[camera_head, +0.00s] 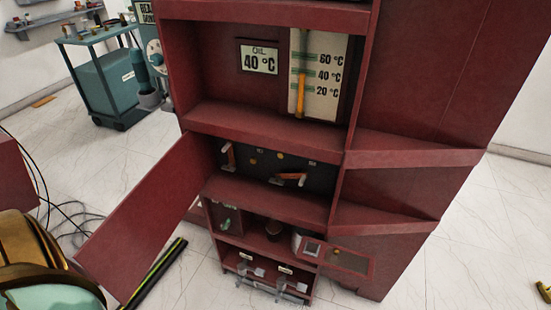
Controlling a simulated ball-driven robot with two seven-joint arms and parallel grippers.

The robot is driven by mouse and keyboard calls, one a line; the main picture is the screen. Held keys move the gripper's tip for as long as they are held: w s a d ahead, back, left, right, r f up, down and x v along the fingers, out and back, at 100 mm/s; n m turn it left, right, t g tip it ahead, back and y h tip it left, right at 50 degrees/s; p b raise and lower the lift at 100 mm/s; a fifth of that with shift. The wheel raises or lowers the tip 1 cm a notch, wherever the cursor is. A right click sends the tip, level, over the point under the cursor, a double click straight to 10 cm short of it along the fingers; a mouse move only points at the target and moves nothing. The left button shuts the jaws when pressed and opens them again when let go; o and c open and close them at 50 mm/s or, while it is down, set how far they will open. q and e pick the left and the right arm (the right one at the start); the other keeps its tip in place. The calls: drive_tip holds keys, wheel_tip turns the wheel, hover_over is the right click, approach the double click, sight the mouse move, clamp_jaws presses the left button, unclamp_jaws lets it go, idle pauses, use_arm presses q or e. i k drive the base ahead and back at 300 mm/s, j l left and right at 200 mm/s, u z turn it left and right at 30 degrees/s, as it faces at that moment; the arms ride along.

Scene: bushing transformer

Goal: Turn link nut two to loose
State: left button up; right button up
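The red cabinet (270,120) has a recessed middle compartment with a dark panel (262,168). Two orange-brown links show there: one upright at the left (228,155), one lying nearly level at the right (289,179). Each has pale end pieces. Small brass-coloured round spots (281,156) sit on the panel near the small labels. The labels are too small to read, so I cannot tell which part is link nut two or whether it is tight or loose. Neither gripper can be made out in this view.
A red door (142,222) stands open at the left of the compartment. An oil gauge (259,59) reading 40 °C is above. Lower shelves hold small items, with a flap (338,258) at their right. Cables (62,215) lie on the left floor; a teal cart (106,75) stands behind.

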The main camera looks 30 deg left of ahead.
sight(232, 169)
drive_tip(key=u, duration=1.45)
